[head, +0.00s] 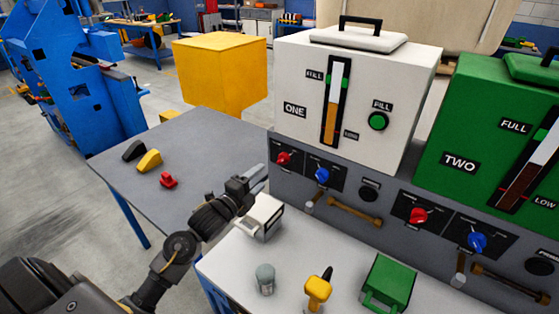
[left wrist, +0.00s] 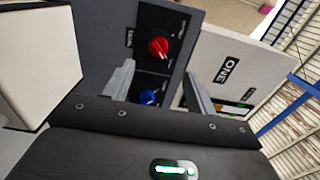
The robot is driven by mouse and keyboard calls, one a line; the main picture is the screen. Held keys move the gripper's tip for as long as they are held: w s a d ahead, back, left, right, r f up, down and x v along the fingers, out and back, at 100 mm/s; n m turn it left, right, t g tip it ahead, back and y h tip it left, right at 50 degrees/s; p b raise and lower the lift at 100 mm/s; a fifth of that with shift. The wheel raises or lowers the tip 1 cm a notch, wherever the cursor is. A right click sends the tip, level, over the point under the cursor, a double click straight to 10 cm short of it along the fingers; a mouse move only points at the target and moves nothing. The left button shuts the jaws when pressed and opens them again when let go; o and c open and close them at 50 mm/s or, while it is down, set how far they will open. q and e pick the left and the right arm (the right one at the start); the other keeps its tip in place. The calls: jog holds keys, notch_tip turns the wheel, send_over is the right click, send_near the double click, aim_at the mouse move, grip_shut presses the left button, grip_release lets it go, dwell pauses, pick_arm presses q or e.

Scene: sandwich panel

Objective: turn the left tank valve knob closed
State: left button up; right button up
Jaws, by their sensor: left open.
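The panel below the white tank ONE (head: 353,87) has a red knob (head: 283,158) and a blue knob (head: 322,175); I cannot read which is labelled as the valve. My left gripper (head: 256,178) is open and empty, just left of and a little below the red knob in the head view. In the left wrist view the red knob (left wrist: 158,48) and the blue knob (left wrist: 149,97) show between the fingers (left wrist: 160,80). The fingers look apart from both knobs. My right gripper is not in view.
Green tank TWO (head: 490,130) stands right, with its own red knob (head: 418,215) and blue knob (head: 477,241). A white box (head: 262,215) sits close under my left gripper. A grey can (head: 265,279), yellow tool (head: 318,290) and green box (head: 388,283) stand on the white table.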

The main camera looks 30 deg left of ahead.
aim_at(280, 162)
pick_arm(q)
jog(key=w, duration=0.3)
jog(key=w+d+p, duration=0.1)
jog(key=w, duration=0.2)
jog(key=w+p, duration=0.1)
jog(key=w, duration=0.2)
jog(key=shift+w+d, duration=0.4)
jog(key=shift+w+d+f, duration=0.1)
jog(key=shift+w, duration=0.45)
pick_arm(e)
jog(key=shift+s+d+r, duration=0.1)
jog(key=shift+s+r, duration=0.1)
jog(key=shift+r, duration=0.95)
pick_arm(q)
jog(key=c, duration=1)
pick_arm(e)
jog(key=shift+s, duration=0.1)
